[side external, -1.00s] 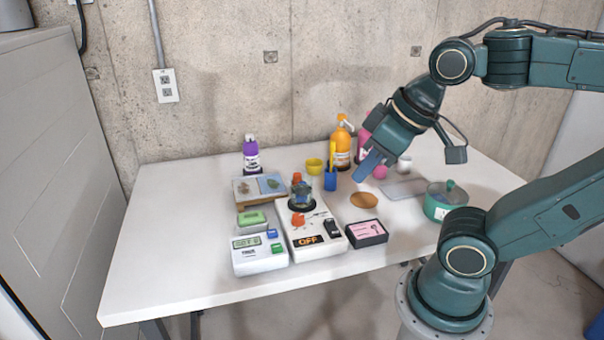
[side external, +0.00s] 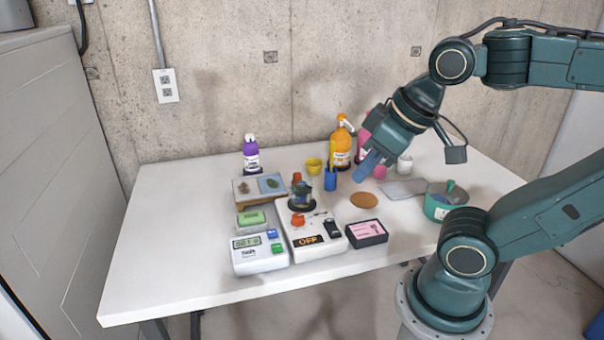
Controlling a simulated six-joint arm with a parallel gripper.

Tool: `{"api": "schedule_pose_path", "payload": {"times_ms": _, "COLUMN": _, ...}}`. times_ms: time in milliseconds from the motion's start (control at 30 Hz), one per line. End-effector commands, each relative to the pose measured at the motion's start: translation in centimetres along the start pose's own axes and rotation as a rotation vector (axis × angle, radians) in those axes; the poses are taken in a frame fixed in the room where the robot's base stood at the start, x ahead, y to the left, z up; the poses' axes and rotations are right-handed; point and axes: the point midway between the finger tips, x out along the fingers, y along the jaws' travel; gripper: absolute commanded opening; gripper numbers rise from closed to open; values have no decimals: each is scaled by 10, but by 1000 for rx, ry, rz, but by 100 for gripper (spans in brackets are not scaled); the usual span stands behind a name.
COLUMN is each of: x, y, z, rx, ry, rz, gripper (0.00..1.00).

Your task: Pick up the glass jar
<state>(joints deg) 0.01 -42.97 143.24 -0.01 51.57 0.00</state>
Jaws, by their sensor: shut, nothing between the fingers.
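A small glass jar (side external: 301,194) with an orange-red top stands upright on the round black plate of a white device (side external: 318,243) whose display reads OFF. My gripper (side external: 366,168) is above the table, right of the jar and apart from it. Its blue-grey fingers point down and to the left. They are shut with nothing between them.
A blue cup (side external: 330,180), yellow cup (side external: 314,166) and orange pump bottle (side external: 341,149) stand left of and behind my gripper. The table's left side (side external: 175,240) is clear.

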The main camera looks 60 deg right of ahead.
Motion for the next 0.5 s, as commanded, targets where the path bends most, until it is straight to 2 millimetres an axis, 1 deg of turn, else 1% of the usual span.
{"api": "schedule_pose_path", "payload": {"times_ms": 367, "x": 0, "y": 0, "z": 0, "rx": 0, "ry": 0, "rz": 0, "gripper": 0}}
{"api": "schedule_pose_path", "payload": {"times_ms": 433, "x": 0, "y": 0, "z": 0, "rx": 0, "ry": 0, "rz": 0, "gripper": 10}}
{"api": "schedule_pose_path", "payload": {"times_ms": 500, "x": 0, "y": 0, "z": 0, "rx": 0, "ry": 0, "rz": 0, "gripper": 24}}
